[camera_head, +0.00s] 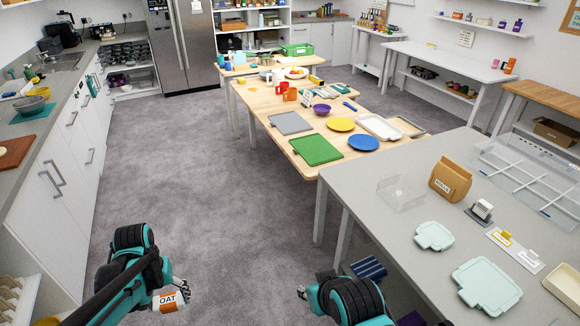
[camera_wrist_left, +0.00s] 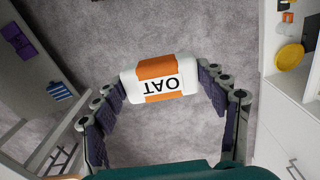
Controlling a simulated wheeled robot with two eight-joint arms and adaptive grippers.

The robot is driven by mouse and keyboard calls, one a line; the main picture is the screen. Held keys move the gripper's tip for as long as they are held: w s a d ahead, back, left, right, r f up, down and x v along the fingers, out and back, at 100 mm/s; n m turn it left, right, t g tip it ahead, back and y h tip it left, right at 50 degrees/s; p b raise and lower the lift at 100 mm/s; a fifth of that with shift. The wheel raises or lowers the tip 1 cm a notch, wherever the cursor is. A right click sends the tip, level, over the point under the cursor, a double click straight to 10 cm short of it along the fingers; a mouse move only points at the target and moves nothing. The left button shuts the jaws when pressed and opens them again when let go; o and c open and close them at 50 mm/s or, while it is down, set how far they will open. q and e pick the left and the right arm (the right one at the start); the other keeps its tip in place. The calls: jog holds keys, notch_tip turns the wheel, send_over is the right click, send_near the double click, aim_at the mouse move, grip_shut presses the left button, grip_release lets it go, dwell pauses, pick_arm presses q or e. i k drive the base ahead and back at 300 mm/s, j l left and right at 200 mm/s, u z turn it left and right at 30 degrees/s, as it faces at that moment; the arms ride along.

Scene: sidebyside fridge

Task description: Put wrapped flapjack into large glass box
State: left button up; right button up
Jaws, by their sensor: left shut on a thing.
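The wrapped flapjack (camera_head: 169,300) is a white packet with an orange band marked OAT. My left gripper (camera_head: 170,291) is shut on it, holding it above the grey floor. In the left wrist view the packet (camera_wrist_left: 157,78) sits between the two fingers, its label facing the camera. A clear, open box (camera_head: 402,193) stands on the grey table (camera_head: 385,160) at right, well away from the left gripper. I cannot tell for sure that it is the large glass box. My right gripper (camera_head: 303,292) shows only partly at the bottom; its opening is unclear.
Two mint lids, a smaller one (camera_head: 434,236) and a larger one (camera_head: 487,286), lie on the grey table. A brown paper bag (camera_head: 451,179) and a clear divided tray (camera_head: 530,175) are also there. A wooden table (camera_head: 290,140) stands beyond. Carpet between counter and tables is clear.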

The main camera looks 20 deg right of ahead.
aim_at(400, 197)
jog(key=i+z, duration=0.4)
jog(key=i+j+z, duration=0.15)
jog(key=i+z, duration=0.3)
jog(key=i+j+z, duration=0.4)
jog(key=i+l, duration=0.1)
